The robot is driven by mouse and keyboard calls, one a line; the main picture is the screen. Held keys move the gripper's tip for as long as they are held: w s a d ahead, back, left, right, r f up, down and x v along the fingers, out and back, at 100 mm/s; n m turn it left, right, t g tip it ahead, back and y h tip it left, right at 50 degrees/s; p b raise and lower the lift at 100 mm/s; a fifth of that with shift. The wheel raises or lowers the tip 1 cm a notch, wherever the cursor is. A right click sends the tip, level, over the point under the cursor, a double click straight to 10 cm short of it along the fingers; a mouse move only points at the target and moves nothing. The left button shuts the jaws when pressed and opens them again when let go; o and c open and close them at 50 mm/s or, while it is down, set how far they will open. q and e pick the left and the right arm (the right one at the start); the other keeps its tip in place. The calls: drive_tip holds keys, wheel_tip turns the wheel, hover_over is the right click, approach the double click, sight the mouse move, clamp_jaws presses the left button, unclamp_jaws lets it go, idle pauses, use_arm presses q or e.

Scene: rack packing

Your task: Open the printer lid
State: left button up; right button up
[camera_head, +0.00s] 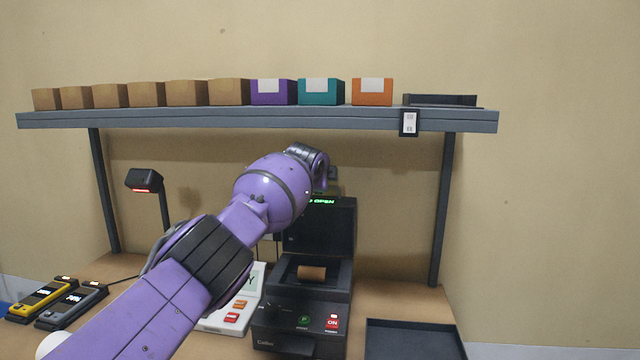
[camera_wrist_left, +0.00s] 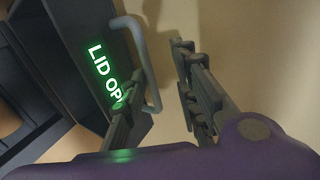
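The black printer (camera_head: 300,318) stands on the bench with its lid (camera_head: 340,235) raised upright. A brown roll (camera_head: 312,272) shows in its open bay. Green letters on the lid read "OPEN" in the head view and "LID OP" in the left wrist view, the rest cut off or covered. My left arm reaches across to the lid's top, hiding part of it. In the left wrist view my left gripper (camera_wrist_left: 158,70) has its fingers apart. The lid's grey bar handle (camera_wrist_left: 143,50) passes close to the left finger; I cannot tell whether they touch. My right gripper is out of view.
A shelf (camera_head: 270,120) above holds several brown boxes plus purple, teal and orange ones. A scanner (camera_head: 144,181) stands left. Yellow and grey handheld devices (camera_head: 45,295) lie at front left, a white device (camera_head: 225,318) beside the printer. A dark tray (camera_head: 410,325) lies right.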

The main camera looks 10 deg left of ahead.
use_arm(q)
drive_tip(key=shift+f, duration=0.1)
drive_tip(key=v, duration=1.2)
idle(0.5)
drive_tip(key=shift+d, duration=0.1)
